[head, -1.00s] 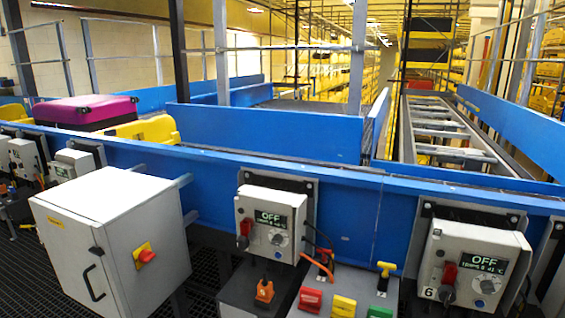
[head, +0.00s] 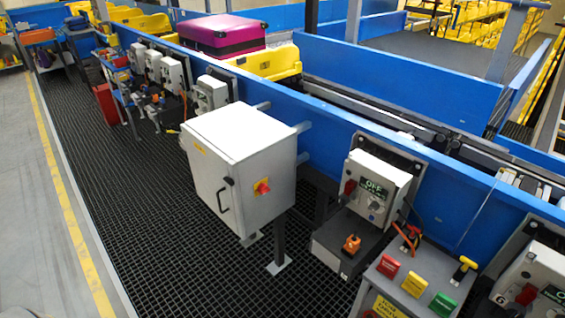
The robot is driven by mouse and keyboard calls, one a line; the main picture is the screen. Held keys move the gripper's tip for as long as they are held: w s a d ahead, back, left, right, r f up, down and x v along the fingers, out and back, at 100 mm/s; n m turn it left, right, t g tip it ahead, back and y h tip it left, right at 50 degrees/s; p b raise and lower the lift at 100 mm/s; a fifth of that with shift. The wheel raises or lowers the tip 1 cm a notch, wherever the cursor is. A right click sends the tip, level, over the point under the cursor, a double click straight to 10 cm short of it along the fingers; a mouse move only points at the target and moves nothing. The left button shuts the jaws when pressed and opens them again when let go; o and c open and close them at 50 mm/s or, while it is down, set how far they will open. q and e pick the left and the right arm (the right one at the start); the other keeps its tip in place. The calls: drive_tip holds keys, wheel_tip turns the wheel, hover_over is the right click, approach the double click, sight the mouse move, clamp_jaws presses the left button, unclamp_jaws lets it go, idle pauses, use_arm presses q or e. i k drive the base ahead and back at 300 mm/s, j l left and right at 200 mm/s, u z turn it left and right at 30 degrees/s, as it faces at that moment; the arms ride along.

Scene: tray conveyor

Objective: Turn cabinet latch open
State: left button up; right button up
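A light grey cabinet (head: 238,165) stands on posts beside the blue conveyor wall, near the middle of the head view. Its door is shut. A dark latch (head: 228,181) sits near the upper right edge of the door's front face, above a black bar handle (head: 222,201). A red rotary switch on a yellow plate (head: 262,187) is on the cabinet's right side. Neither of my grippers is in view.
A blue conveyor wall (head: 325,130) runs behind the cabinet. A control box reading OFF (head: 376,188) and a panel of coloured buttons (head: 415,285) stand to the right. Black grating floor (head: 130,185) is clear in front and left. A purple suitcase (head: 222,35) rides a yellow tray.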

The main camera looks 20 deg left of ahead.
sight(231, 181)
drive_tip(key=i+u, duration=0.1)
drive_tip(key=u, duration=0.3)
drive_tip(key=i+j+u, duration=0.1)
drive_tip(key=u, duration=0.3)
drive_tip(key=i+u, duration=0.15)
drive_tip(key=u, duration=0.3)
